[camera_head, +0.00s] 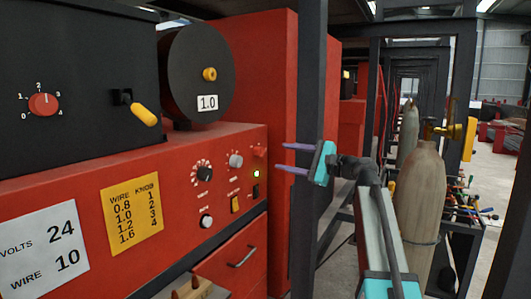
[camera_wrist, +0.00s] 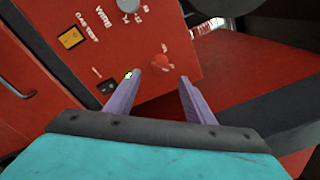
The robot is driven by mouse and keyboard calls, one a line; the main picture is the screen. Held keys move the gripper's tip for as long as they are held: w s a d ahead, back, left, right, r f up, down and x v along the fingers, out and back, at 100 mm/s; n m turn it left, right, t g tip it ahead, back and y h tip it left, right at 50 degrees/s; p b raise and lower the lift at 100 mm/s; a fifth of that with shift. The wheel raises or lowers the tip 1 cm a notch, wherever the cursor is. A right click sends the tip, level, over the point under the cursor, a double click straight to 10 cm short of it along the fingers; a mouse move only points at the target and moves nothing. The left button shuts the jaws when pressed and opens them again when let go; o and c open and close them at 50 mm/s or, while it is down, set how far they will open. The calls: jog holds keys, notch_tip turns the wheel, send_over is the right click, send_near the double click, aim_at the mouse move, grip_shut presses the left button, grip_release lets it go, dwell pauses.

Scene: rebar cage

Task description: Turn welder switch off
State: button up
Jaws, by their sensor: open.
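The red welder panel (camera_head: 222,168) stands left of my gripper (camera_head: 281,157). Which of these the task's welder switch is, I cannot tell for sure.
A dark upright post (camera_head: 310,100) stands close to my gripper. A yellow gas test switch (camera_head: 236,204) and several dials share the panel. A wire spool (camera_head: 200,72) sits above. A gas cylinder (camera_head: 420,200) stands right of my arm.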

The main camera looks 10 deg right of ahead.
aim_at(264, 153)
jog(key=p+x, duration=0.2)
jog(key=x, duration=0.7)
jog(key=shift+f, duration=0.1)
jog(key=shift+c, duration=0.5)
jog(key=c, duration=0.9)
